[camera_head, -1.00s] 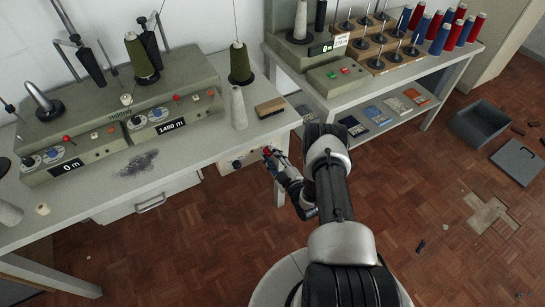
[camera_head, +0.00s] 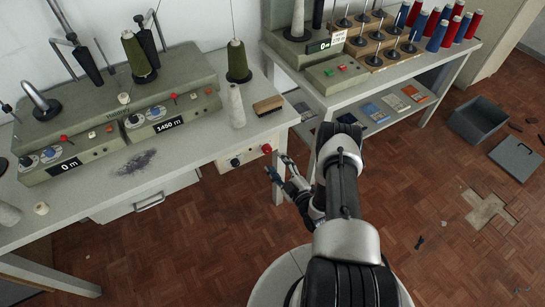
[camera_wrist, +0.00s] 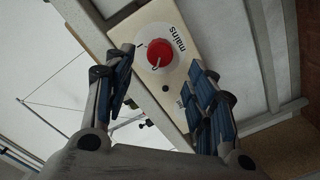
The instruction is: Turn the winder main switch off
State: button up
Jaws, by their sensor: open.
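The main switch is a red round knob (camera_head: 267,148) on a pale box (camera_head: 245,158) under the right end of the winder table. In the wrist view the red knob (camera_wrist: 160,53) sits on a white disc on a cream panel marked "mains" (camera_wrist: 178,38). A small white mark shows on the knob's lower left, but I cannot tell which setting it means. My gripper (camera_head: 278,165) is open and empty, just below and right of the knob. In the wrist view its blue-padded fingers (camera_wrist: 165,72) stand either side of the knob, apparently short of it.
The winder (camera_head: 110,105) with olive cones stands on the table (camera_head: 190,165) above. A table leg (camera_head: 278,190) stands close to my gripper.

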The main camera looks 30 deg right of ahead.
jog(key=s, duration=0.6)
jog(key=shift+s, duration=0.15)
jog(key=shift+d+r, duration=0.1)
